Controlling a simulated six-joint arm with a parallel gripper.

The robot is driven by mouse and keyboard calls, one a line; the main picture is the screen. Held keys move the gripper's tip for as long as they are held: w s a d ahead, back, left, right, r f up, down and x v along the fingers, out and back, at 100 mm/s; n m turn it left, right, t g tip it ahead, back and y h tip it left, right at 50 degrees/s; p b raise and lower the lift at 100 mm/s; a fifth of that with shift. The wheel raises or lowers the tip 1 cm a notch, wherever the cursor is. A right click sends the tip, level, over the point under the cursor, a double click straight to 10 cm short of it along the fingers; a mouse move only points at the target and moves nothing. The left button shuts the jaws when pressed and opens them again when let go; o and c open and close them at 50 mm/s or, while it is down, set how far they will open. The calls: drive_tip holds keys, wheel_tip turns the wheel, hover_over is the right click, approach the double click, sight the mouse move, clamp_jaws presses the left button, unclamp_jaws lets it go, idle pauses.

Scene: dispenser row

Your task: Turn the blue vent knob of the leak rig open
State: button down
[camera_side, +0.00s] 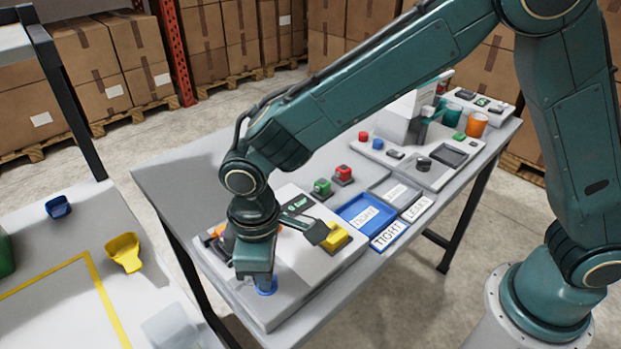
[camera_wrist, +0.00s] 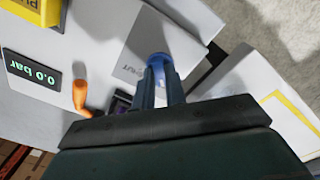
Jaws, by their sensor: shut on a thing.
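The leak rig (camera_side: 316,285) is a light grey box on the near left end of the table. Its blue vent knob (camera_side: 266,288) shows just below my gripper (camera_side: 262,280) in the side view. In the wrist view the knob (camera_wrist: 160,60) sits between the fingertips of my gripper (camera_wrist: 161,72), which is shut on it. The fingers point down at the rig's top. Much of the knob is hidden by the fingers, and its turn angle cannot be told. The rig's display (camera_wrist: 32,75) reads 0.0 bar in the wrist view.
An orange lever (camera_wrist: 81,95) stands close to the fingers. A yellow block (camera_side: 335,238), a green button (camera_side: 322,186) and a red button (camera_side: 343,174) are nearby.

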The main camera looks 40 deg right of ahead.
idle(0.4)
drive_tip(key=c, duration=1.4)
unclamp_jaws()
drive_tip(key=shift+c, duration=0.2)
drive_tip(key=shift+r, duration=0.1)
wheel_tip(320, 180, up, 14)
drive_tip(key=shift+d, duration=0.1)
